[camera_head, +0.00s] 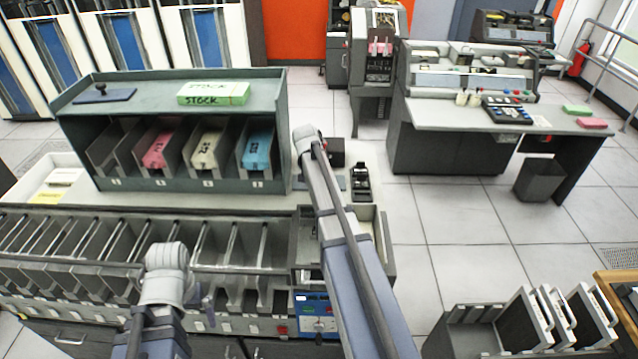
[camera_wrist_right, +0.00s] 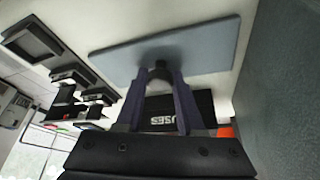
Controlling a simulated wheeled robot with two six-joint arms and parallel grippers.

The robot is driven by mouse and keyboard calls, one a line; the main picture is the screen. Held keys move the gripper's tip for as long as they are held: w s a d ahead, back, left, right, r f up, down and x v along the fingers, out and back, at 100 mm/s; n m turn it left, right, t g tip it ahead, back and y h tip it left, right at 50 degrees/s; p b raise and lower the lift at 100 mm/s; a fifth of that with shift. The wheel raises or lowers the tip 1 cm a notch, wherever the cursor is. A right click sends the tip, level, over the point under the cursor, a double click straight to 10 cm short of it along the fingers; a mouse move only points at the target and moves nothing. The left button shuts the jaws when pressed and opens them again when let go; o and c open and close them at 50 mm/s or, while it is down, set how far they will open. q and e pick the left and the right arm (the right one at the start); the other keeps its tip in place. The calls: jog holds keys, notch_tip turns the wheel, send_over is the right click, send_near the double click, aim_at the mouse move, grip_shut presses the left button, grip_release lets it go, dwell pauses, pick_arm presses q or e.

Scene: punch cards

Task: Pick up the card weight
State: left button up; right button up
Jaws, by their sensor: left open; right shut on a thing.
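The card weight, a flat blue-grey plate (camera_wrist_right: 205,48) with a dark knob (camera_wrist_right: 160,65), shows in the right wrist view. My right gripper (camera_wrist_right: 160,78) is shut on the knob, with one finger on each side. Whether the plate rests on the pale counter or hangs just above it I cannot tell. In the head view my right arm hides most of it; a dark edge (camera_head: 338,183) shows beside the arm. My left gripper (camera_head: 208,302) is open and empty over the slotted card bins at the lower left, small in view.
A green-grey shelf unit (camera_head: 170,92) stands left of my right arm; its side wall (camera_wrist_right: 282,85) is close in the wrist view. A black lettered block (camera_wrist_right: 160,108) lies near the fingers. A black device (camera_head: 360,183) stands on the counter to the right.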

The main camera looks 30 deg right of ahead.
grip_shut()
dwell(0.9)
